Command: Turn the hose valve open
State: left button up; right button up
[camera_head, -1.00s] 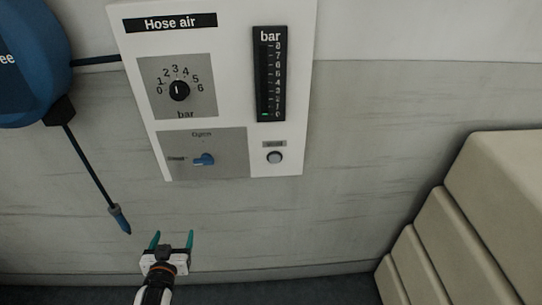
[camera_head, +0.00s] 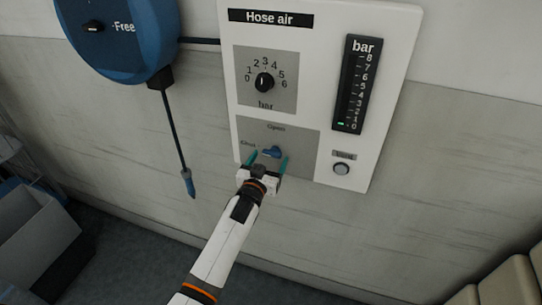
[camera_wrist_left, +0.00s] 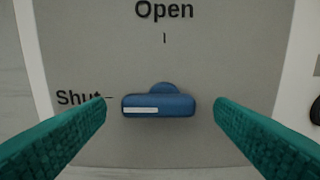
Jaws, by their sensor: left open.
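The blue hose valve handle (camera_head: 272,152) is on the lower grey plate of the white "Hose air" panel (camera_head: 327,25). In the left wrist view the handle (camera_wrist_left: 159,105) lies horizontal, its white mark pointing left toward "Shut"; "Open" is printed above. My left gripper (camera_head: 269,160) is in front of the valve, open, with its teal fingers either side of the handle. In the left wrist view the fingers (camera_wrist_left: 160,118) stand apart from the handle's left and right ends, with nothing between them but the handle. My right gripper is not in view.
Above the valve is a black pressure knob (camera_head: 264,82). A bar gauge (camera_head: 354,84) reads near 0, with a round button (camera_head: 341,169) below. A blue hose reel (camera_head: 118,38) hangs left, its hose end (camera_head: 188,183) dangling. Cream rolls (camera_head: 510,283) lie at lower right.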

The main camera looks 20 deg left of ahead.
pick_arm(q)
jog(key=shift+w, duration=0.95)
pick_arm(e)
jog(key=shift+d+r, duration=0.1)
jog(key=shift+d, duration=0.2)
pick_arm(q)
jog(key=c, duration=1)
